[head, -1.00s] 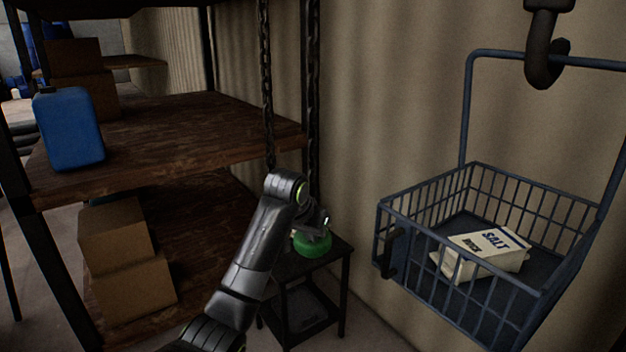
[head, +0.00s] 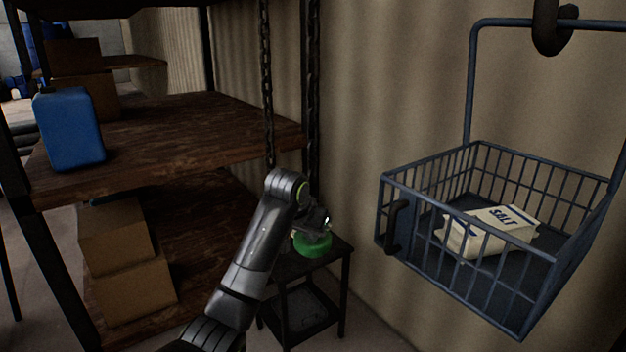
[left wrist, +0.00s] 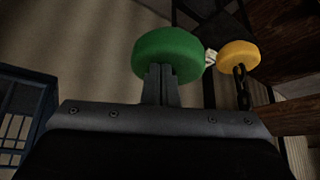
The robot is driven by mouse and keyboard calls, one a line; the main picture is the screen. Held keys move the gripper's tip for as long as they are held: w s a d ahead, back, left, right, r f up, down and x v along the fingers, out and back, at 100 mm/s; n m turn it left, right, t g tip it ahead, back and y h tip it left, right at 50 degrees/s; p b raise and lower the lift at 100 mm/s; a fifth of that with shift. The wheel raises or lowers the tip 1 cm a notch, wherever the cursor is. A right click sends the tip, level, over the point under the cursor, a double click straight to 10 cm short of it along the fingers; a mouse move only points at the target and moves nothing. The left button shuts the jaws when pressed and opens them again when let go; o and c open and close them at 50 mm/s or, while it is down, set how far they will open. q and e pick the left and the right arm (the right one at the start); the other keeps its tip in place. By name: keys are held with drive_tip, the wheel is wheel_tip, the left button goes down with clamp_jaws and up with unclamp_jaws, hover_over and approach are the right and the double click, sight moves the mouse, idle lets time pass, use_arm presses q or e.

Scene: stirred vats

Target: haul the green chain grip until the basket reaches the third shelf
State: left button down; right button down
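The green chain grip (head: 312,244) is a thick round disc at the lower end of a chain, low in front of a small black stand. It also shows in the left wrist view (left wrist: 168,56). My left gripper (left wrist: 160,85) has its fingers close together against the green grip and looks shut on it; my wrist partly hides the grip in the head view. The blue wire basket (head: 468,262) hangs from a dark hook (head: 553,28) at the right, holding white salt packs (head: 490,232). The shelf rack (head: 190,130) stands at the left. My right gripper is out of view.
A yellow grip (left wrist: 239,55) on a second chain hangs beside the green one in the left wrist view. The small black stand (head: 342,268) is close to my gripper. The shelves hold a blue canister (head: 68,128) and cardboard boxes (head: 125,285).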

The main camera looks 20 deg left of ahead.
sight(309, 248)
use_arm(q)
drive_tip(key=shift+f+b, duration=0.7)
drive_tip(key=shift+f, duration=1.9)
drive_tip(key=shift+r+p, duration=0.85)
drive_tip(key=shift+r, duration=1.75)
drive_tip(key=shift+r, duration=2.5)
